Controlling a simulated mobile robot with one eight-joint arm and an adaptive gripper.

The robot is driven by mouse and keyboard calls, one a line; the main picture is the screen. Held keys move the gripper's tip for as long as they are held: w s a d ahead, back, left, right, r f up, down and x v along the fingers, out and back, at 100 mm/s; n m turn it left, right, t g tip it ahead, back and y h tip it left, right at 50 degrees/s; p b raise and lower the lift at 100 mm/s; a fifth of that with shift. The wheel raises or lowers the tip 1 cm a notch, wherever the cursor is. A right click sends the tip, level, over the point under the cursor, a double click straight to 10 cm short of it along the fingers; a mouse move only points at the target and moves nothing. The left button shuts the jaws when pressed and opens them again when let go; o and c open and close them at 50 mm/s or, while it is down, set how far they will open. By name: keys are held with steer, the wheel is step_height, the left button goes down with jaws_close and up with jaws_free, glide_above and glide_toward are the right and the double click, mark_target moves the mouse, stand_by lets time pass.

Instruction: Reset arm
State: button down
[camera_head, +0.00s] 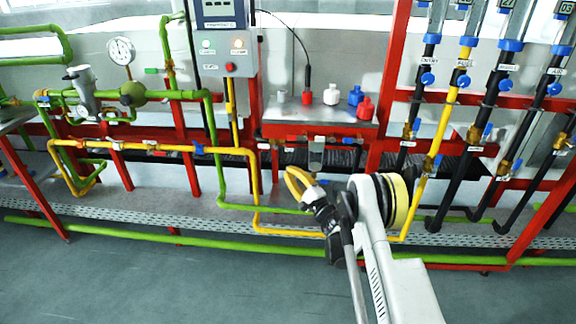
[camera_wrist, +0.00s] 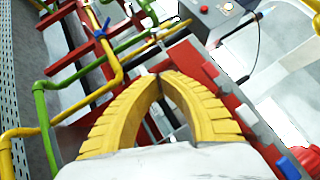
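My gripper (camera_head: 288,172) has two yellow ribbed fingers and hangs in front of the red-framed rig, below the small shelf. In the wrist view the fingers of my gripper (camera_wrist: 160,74) arch inward and their tips meet. The gap between them shows only background, so it is shut and empty. My white arm reaches up from the bottom of the head view and hides part of the pipework behind it.
A shelf (camera_head: 290,128) holds red, white and blue pieces. A control box (camera_head: 226,38) hangs above. Yellow pipe (camera_head: 197,149) and green pipe (camera_head: 100,235) run near my gripper. Several black hoses stand at right. The grey floor (camera_head: 150,285) in front is clear.

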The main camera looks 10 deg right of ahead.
steer(key=shift+s+f, duration=0.1)
steer(key=shift+f, duration=0.1)
